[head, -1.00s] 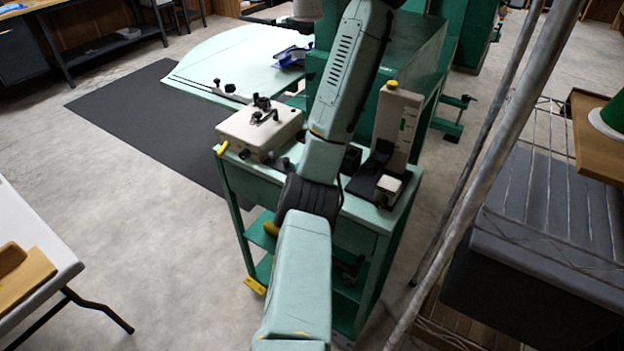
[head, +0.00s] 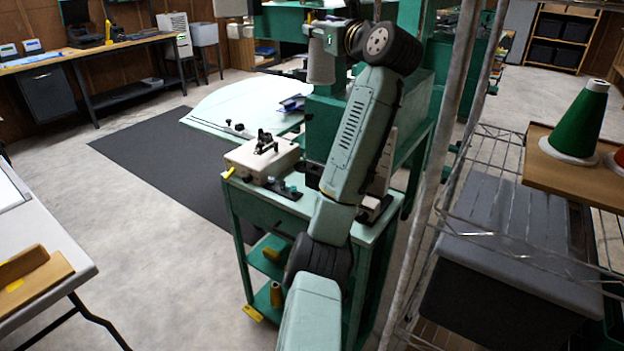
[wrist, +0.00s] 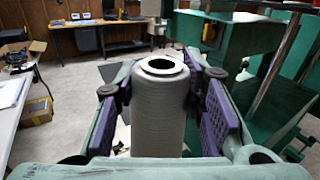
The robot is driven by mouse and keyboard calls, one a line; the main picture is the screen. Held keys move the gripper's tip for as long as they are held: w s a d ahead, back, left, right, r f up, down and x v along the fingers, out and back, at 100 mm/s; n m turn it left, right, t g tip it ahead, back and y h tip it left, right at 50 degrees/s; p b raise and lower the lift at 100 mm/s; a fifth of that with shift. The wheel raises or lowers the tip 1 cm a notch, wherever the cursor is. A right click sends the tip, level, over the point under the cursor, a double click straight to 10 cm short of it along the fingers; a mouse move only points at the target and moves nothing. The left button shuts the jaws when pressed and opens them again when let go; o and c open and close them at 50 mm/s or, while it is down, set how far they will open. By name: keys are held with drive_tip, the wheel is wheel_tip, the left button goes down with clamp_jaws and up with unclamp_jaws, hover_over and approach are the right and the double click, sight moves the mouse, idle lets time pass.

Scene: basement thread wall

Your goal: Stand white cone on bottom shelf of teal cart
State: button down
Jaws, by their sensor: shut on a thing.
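The white cone (wrist: 160,115) stands upright between the purple finger pads of my gripper (wrist: 165,92) in the wrist view. My gripper is shut on it. In the head view the cone (head: 322,66) is held high, above and behind the teal cart's top. The teal cart (head: 354,224) stands on the floor in the middle, with a cluttered top. My arm hides much of the cart's right part and shelves.
A cream machine box (head: 262,158) sits on the cart top. A wire rack with a grey bin (head: 515,235) and a green cone (head: 581,122) stands close on the right. A white table (head: 45,240) is at left. Floor between table and cart is clear.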

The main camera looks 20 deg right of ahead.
drive_tip(key=s+a+f+h, duration=0.1)
drive_tip(key=s+a+f, duration=0.4)
drive_tip(key=f, duration=1.9)
drive_tip(key=s+a+f+m, duration=0.1)
drive_tip(key=s+a+f, duration=0.4)
drive_tip(key=a+f, duration=0.7)
drive_tip(key=s+a+f+h, duration=0.1)
drive_tip(key=s+a+f, duration=0.5)
drive_tip(key=f, duration=3)
drive_tip(key=a, duration=0.2)
drive_tip(key=shift+a+f+m+h, duration=0.3)
drive_tip(key=shift+f, duration=0.1)
drive_tip(key=shift+w, duration=0.15)
